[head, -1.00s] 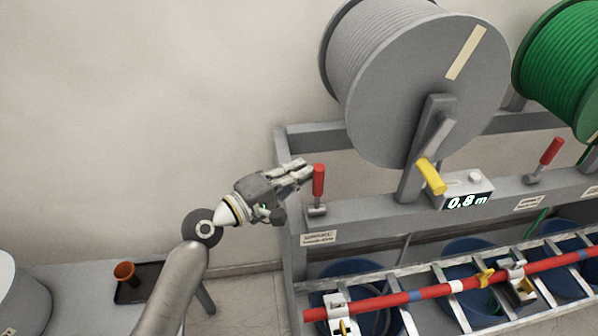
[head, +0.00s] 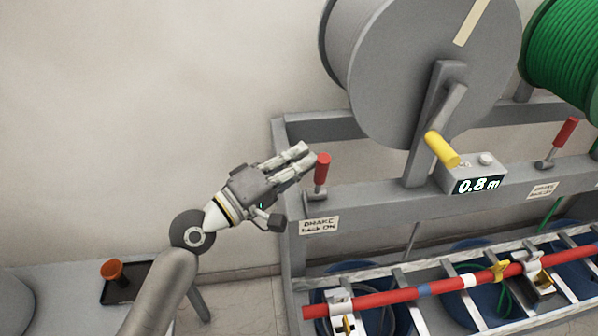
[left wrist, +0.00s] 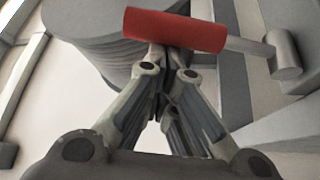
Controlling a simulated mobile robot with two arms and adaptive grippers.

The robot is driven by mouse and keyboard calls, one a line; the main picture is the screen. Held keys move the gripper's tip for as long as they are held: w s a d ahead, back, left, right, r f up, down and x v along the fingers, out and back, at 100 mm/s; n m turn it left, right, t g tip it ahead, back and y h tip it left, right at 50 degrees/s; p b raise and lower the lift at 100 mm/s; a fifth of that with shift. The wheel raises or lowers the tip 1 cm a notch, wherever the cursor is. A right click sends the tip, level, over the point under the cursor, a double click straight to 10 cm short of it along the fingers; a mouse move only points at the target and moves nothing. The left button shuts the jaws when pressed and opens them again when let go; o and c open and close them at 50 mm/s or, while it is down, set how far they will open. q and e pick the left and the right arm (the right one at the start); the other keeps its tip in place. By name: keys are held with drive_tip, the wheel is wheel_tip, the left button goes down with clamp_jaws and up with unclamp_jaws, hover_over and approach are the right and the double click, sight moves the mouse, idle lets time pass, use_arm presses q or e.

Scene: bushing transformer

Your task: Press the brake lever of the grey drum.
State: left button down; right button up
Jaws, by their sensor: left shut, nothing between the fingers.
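The grey drum (head: 420,85) hangs on a grey stand. Its brake lever (head: 322,169), a red handle on a metal stem, stands roughly upright on the stand's rail at the left, near a label (head: 319,225) about the brake. My left gripper (head: 304,157) is shut and empty, with its fingertips just left of the red handle's upper part. In the left wrist view the red handle (left wrist: 175,30) lies across the picture just beyond the closed fingertips (left wrist: 168,62); I cannot tell whether they touch. My right gripper is not in view.
A yellow crank handle (head: 442,149) and a length counter (head: 475,177) reading 0.8 m are right of the lever. A green drum (head: 565,60) with another red lever (head: 565,132) stands further right. Free wall space lies left.

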sight(317, 172)
use_arm(q)
drive_tip(key=s+m+h+b, duration=0.1)
drive_tip(key=b, duration=0.2)
drive_tip(key=s+f+m+b, duration=0.1)
drive_tip(key=m+b, duration=0.1)
drive_tip(key=b, duration=0.1)
drive_tip(key=s+f+m+h+b, duration=0.1)
drive_tip(key=m+b, duration=0.1)
drive_tip(key=b, duration=0.1)
drive_tip(key=shift+s+d+h, duration=0.3)
drive_tip(key=shift+s+d, duration=0.1)
drive_tip(key=shift+s+d+m+b, duration=0.1)
drive_tip(key=shift+s+m+b, duration=0.2)
drive_tip(key=shift+s+b, duration=0.2)
drive_tip(key=shift+s+d+f, duration=0.15)
drive_tip(key=shift+s+f, duration=0.2)
drive_tip(key=shift+s, duration=0.2)
drive_tip(key=shift+f, duration=0.15)
